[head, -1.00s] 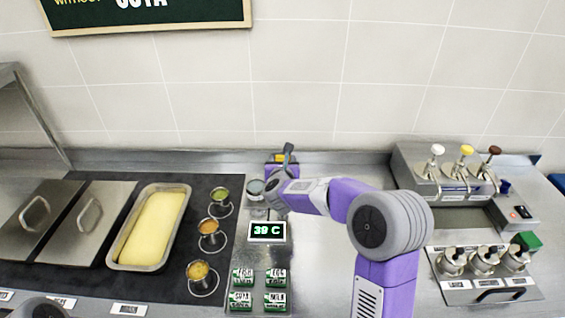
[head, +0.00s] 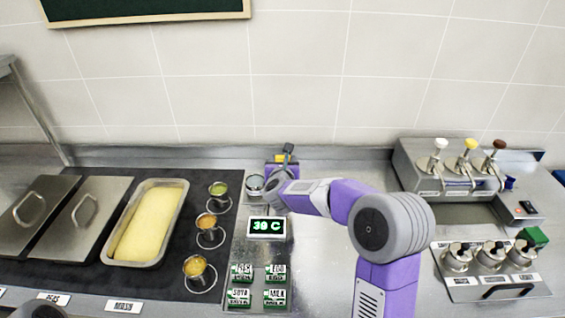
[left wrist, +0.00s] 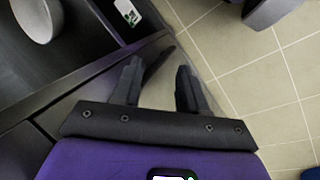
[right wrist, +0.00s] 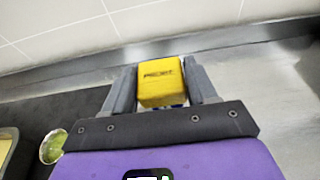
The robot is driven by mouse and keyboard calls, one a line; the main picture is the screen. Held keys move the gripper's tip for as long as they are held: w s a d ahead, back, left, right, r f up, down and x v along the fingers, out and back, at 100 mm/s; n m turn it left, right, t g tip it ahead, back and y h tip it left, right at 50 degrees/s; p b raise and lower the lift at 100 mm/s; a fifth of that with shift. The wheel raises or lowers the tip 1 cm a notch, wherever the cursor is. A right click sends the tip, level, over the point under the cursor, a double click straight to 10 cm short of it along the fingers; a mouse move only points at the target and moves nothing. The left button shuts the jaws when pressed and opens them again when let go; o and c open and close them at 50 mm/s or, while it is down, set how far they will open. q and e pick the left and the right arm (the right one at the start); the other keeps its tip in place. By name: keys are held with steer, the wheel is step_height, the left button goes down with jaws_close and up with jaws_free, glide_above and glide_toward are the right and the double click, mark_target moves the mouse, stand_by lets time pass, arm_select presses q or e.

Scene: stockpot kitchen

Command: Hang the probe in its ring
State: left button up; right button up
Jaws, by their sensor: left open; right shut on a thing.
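The probe (right wrist: 161,82) has a yellow block-shaped body with dark lettering. My right gripper (right wrist: 160,72) is shut on it, with one finger on each side. In the head view the yellow of the probe (head: 281,158) shows beside my right gripper (head: 287,155), near the back of the counter. Its lower end is hidden. A small round metal piece (head: 255,183) stands just left of the gripper; I cannot tell whether it is the ring. A display (head: 266,227) reads 39 C. My left gripper (left wrist: 160,85) is open and empty, above the floor.
Left are a pan of yellow food (head: 148,225), steel lids (head: 82,222) and several small cups on a dark mat. Green-labelled blocks (head: 258,285) lie in front of the display. A pump dispenser (head: 455,168) stands right. The wall is close behind.

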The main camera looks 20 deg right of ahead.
steer(key=shift+f, duration=0.15)
steer(key=shift+f+b, duration=1.2)
steer(key=shift+b, duration=0.35)
steer(key=o, duration=1.2)
steer(key=shift+c, duration=0.2)
